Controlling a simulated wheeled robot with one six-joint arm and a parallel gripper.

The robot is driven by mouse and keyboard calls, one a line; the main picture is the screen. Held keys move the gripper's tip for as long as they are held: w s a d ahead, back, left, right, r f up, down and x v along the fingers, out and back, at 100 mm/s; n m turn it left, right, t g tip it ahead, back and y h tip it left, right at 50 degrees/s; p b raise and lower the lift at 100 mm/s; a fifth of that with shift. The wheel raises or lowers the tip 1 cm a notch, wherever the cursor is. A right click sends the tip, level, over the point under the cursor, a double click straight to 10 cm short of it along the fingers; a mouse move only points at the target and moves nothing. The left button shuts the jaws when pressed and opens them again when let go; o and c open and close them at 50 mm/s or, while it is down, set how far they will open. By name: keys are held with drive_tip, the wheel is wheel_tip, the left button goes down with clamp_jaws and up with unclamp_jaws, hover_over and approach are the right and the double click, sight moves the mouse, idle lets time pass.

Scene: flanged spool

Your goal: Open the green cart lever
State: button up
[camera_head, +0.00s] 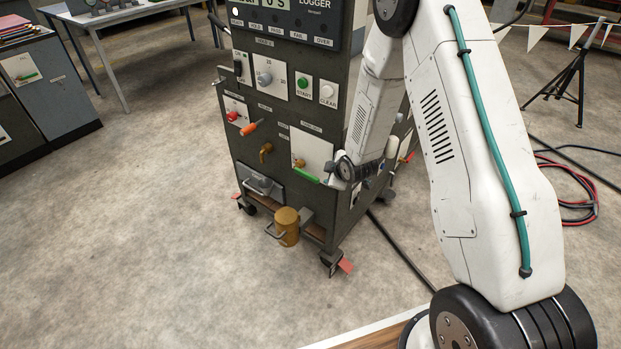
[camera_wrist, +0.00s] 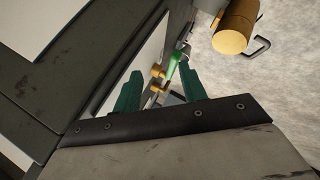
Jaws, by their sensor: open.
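The green lever (camera_head: 306,174) sits on a white plate (camera_head: 312,150) low on the grey cart (camera_head: 285,120) in the head view. It has a brass pivot and its green grip slopes slightly down to the right. In the wrist view the green lever (camera_wrist: 174,64) shows just beyond my fingertips, close to the right finger, with its brass parts between the fingers in the picture. My gripper (camera_wrist: 160,72) is open, with two teal fingers apart and nothing visibly held. In the head view the end of my arm is just right of the lever; the fingers are hard to make out.
An orange lever (camera_head: 252,127), a red knob (camera_head: 232,116) and a brass tap (camera_head: 265,150) are on the same cart face. A brass cylinder (camera_head: 287,226) juts out low on the cart. Open floor lies left. Cables (camera_head: 575,190) lie on the floor at right.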

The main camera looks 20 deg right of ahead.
sight(313, 181)
wheel_tip(313, 181, down, 12)
drive_tip(key=s+a+f+n+t+y, duration=0.1)
drive_tip(key=s+n+t, duration=0.1)
drive_tip(key=r+n+t, duration=0.1)
drive_tip(key=n+t, duration=0.1)
drive_tip(key=w+a+r+n+t+y, duration=0.1)
drive_tip(key=r+n+t, duration=0.1)
drive_tip(key=w+a+r+n+t+y, duration=0.1)
drive_tip(key=r+n+t, duration=0.1)
drive_tip(key=shift+w+r+t, duration=0.25)
drive_tip(key=shift+t, duration=0.05)
drive_tip(key=x, duration=0.7)
drive_tip(key=shift+w, duration=0.1)
drive_tip(key=shift+a, duration=0.1)
clamp_jaws()
